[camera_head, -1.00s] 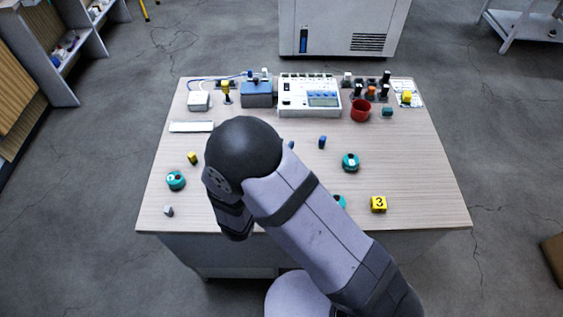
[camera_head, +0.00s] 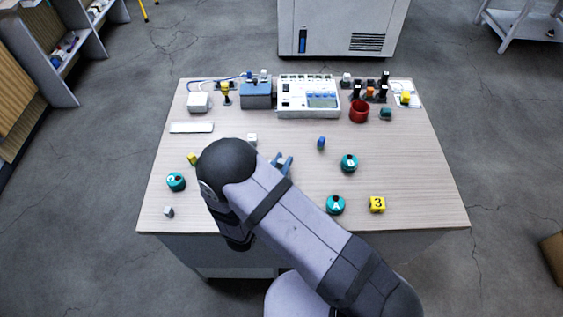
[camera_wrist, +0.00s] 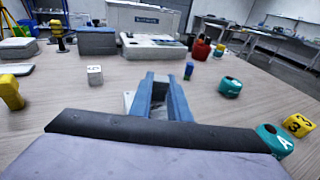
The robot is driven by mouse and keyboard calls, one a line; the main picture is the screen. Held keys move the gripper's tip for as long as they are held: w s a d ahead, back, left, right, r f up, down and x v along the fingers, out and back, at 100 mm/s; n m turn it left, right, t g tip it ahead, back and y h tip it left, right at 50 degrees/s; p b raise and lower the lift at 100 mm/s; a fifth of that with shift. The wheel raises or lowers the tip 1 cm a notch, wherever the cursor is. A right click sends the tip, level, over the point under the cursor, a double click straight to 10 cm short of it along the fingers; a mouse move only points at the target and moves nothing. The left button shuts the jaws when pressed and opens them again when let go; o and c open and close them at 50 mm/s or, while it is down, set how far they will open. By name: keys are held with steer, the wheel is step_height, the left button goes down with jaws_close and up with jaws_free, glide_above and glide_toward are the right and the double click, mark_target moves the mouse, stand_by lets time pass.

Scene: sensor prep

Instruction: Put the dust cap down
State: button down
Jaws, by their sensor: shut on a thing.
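My gripper (camera_head: 283,163) is over the middle of the table, its blue fingers pointing away from my body. In the wrist view the fingers (camera_wrist: 160,82) are close together, shut on the dust cap. The cap is mostly hidden by the fingers, so I cannot make out its shape or whether it touches the table. A small blue upright piece (camera_head: 321,143) stands to the right of the fingers, apart from them. It also shows in the wrist view (camera_wrist: 188,70).
A white cube (camera_head: 252,139) is left of the fingers. Teal round pieces (camera_head: 349,163) (camera_head: 335,205) and a yellow "3" cube (camera_head: 377,204) are at right. A meter (camera_head: 308,98) and red cup (camera_head: 359,111) stand at the back. The table's (camera_head: 420,180) right side has free room.

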steer(key=shift+f, duration=0.2)
steer(key=c, duration=1.7)
jaws_free()
steer(key=shift+o, duration=0.2)
steer(key=shift+r, duration=0.1)
steer(key=shift+r, duration=0.15)
steer(key=shift+s+a, duration=0.2)
steer(key=shift+s, duration=0.1)
steer(key=b+v, duration=0.2)
steer(key=v, duration=0.9)
steer(key=shift+s+b, duration=0.15)
steer(key=shift+b, duration=0.15)
